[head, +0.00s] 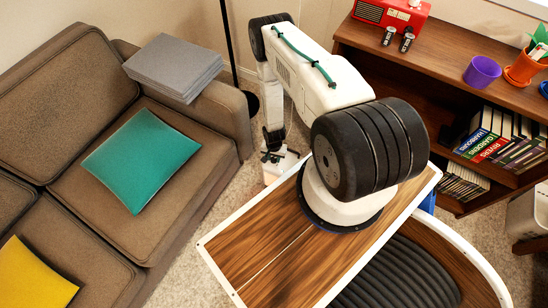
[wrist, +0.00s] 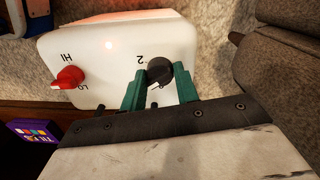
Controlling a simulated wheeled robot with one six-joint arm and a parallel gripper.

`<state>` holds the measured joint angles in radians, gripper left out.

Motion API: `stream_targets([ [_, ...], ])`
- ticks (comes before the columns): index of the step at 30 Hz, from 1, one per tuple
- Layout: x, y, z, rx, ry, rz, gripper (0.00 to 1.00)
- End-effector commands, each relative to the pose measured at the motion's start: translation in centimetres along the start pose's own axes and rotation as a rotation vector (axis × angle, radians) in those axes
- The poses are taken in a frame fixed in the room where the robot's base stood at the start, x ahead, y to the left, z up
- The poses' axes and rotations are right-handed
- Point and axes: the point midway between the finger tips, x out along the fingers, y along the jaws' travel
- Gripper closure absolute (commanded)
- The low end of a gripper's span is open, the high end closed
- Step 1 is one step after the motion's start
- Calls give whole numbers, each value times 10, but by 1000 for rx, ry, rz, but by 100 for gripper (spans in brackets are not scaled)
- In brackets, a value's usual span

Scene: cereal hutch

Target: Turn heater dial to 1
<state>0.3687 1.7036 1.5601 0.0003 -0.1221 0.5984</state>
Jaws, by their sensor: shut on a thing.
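The heater (wrist: 110,50) is a white box on the carpet, seen upside down in the wrist view. Its black dial (wrist: 159,66) sits between the green fingers of my gripper (wrist: 161,73), which is shut on it. A "2" is printed beside the dial; any other numbers are hidden or out of sight. Which number the dial points to I cannot tell. In the head view the heater (head: 281,169) is partly hidden behind my gripper (head: 272,153).
A brown sofa (head: 232,117) with grey folded cloth (head: 174,67) on its arm stands close left of the heater. A dark pole (head: 229,45) rises behind. A wooden shelf (head: 440,55) with books is to the right. Carpet lies between.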

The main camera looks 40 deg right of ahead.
Motion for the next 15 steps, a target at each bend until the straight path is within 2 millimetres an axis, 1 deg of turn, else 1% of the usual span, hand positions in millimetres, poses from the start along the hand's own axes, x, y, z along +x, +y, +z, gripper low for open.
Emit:
stream_targets([
  [6, 0, 0, 0, 40, 0, 0, 92],
  [15, 0, 0, 0, 47, 0, 0, 92],
])
